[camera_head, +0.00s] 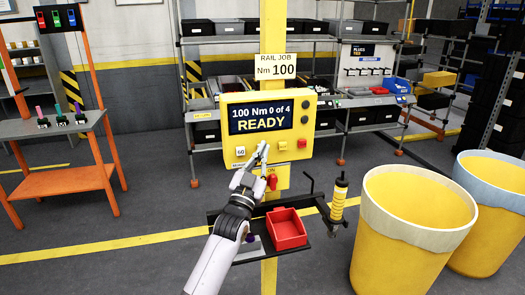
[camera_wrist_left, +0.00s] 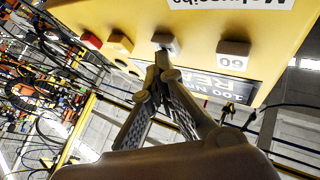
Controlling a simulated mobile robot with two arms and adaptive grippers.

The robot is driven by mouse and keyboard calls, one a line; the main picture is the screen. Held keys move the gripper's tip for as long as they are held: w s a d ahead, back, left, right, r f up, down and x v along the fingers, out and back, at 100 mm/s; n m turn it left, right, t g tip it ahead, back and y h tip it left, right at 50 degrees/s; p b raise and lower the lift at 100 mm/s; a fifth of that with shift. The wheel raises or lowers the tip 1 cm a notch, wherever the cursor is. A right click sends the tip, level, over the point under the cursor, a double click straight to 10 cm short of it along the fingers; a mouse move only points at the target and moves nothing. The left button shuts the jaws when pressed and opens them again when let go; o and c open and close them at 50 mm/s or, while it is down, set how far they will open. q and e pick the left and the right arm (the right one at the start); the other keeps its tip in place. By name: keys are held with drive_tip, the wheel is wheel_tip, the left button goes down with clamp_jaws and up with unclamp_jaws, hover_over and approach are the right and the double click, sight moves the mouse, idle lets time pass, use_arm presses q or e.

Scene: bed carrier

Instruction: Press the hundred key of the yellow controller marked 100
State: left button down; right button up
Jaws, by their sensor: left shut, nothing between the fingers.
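The yellow controller (camera_head: 236,113) hangs on a yellow post; its display (camera_head: 265,116) reads "100 Nm 0 of 4 READY". Its lower row has a white key marked 60 (camera_head: 240,152), a yellow key (camera_head: 283,145) and a red key (camera_head: 302,143). My left gripper (camera_head: 263,149) is shut and empty, in front of the key between 60 and yellow, mostly covering it. In the left wrist view this pale key (camera_wrist_left: 166,42) is right at the fingertips (camera_wrist_left: 162,60); its marking is hidden. I cannot tell whether they touch. My right gripper is out of view.
Below the controller are a red switch (camera_head: 272,182), a dark shelf with a red bin (camera_head: 287,226), and an upright yellow-handled tool (camera_head: 338,203). Two yellow barrels (camera_head: 397,235) stand at the right. An orange workbench (camera_head: 62,182) stands at the left.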

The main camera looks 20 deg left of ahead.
idle(0.4)
use_arm(q)
drive_tip(key=shift+s+d+p, duration=0.5)
drive_tip(key=shift+s, duration=0.25)
drive_tip(key=s+d+p, duration=0.1)
drive_tip(key=s, duration=0.1)
drive_tip(key=s+d+p, duration=0.1)
drive_tip(key=s, duration=0.1)
drive_tip(key=shift+d, duration=0.4)
drive_tip(key=shift+f, duration=0.1)
